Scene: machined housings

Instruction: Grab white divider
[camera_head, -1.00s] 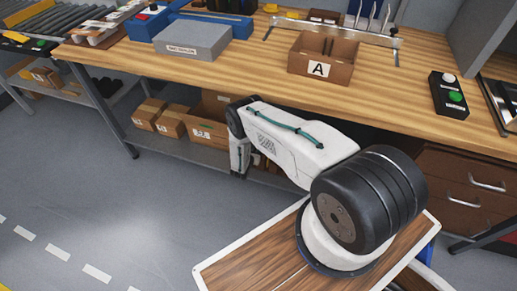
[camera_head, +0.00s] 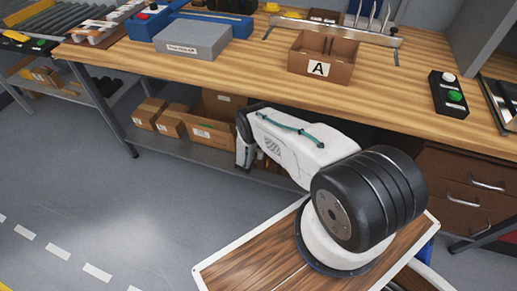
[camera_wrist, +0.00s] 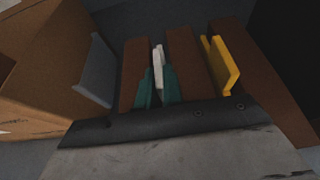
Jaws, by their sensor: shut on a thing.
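The white divider (camera_wrist: 158,62) stands upright near the middle of the wrist view, in a gap between brown blocks. My gripper (camera_wrist: 156,88) has teal fingers on either side of the divider and is shut on it. The divider's lower part is hidden between the fingers. A yellow divider (camera_wrist: 220,63) stands to the right and a grey divider (camera_wrist: 95,70) to the left, both apart from my gripper. In the head view the gripper and the dividers are hidden behind my arm, below the bench.
A cardboard box (camera_wrist: 40,70) stands close on the left in the wrist view. In the head view, several cartons (camera_head: 172,123) sit on the lower shelf under the wooden bench (camera_head: 240,75). A box marked A (camera_head: 340,70) is on the bench top. Floor at left is clear.

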